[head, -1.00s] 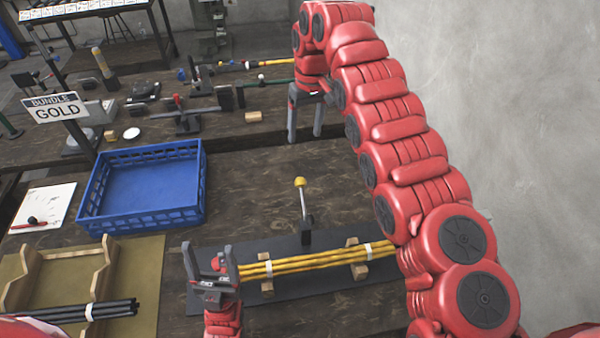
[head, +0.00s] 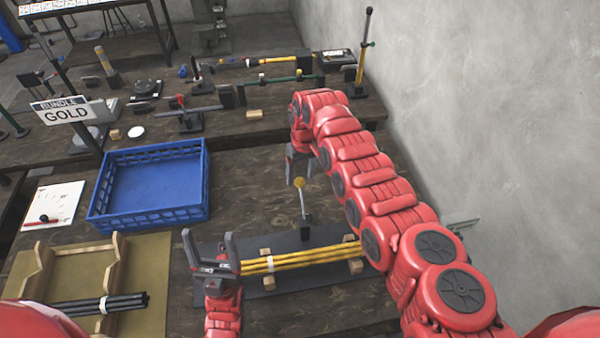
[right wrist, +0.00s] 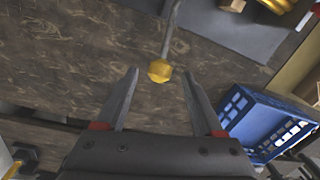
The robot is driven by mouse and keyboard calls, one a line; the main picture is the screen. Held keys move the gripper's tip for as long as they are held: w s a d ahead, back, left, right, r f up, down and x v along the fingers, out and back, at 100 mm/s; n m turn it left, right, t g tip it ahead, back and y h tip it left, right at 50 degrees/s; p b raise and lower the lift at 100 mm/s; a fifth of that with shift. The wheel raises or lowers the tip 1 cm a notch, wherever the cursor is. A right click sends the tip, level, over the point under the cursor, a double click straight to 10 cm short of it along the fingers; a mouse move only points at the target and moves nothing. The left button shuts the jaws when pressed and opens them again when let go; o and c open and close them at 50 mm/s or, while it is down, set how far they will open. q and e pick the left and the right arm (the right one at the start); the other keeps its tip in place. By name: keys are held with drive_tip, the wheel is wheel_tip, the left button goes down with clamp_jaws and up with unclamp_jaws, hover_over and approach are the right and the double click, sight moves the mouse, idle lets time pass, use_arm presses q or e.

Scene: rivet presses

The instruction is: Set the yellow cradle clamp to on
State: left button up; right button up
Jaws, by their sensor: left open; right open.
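The yellow cradle clamp shows as a yellow knob (head: 299,183) on a thin grey lever that stands nearly upright from a dark base behind the gold rods. In the right wrist view the knob (right wrist: 160,71) lies just beyond and between my open fingertips. My right gripper (head: 299,182) is open, pointing down close to the knob; I cannot tell whether it touches. My left gripper (head: 208,246) is open, fingers up, at the left end of the bundle of yellow rods (head: 305,257). The rods rest on small wooden cradles (head: 355,266) on a dark mat (head: 215,292).
A blue crate (head: 150,216) stands left of the clamp, by the sign "BUNDLE GOLD" (head: 62,110). Black rods (head: 95,304) lie in a wooden rack (head: 112,262) at front left. Other tools lie on the back of the table. A wall (head: 480,120) bounds the right.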

drive_tip(key=shift+f, duration=0.9)
clamp_jaws()
idle(0.9)
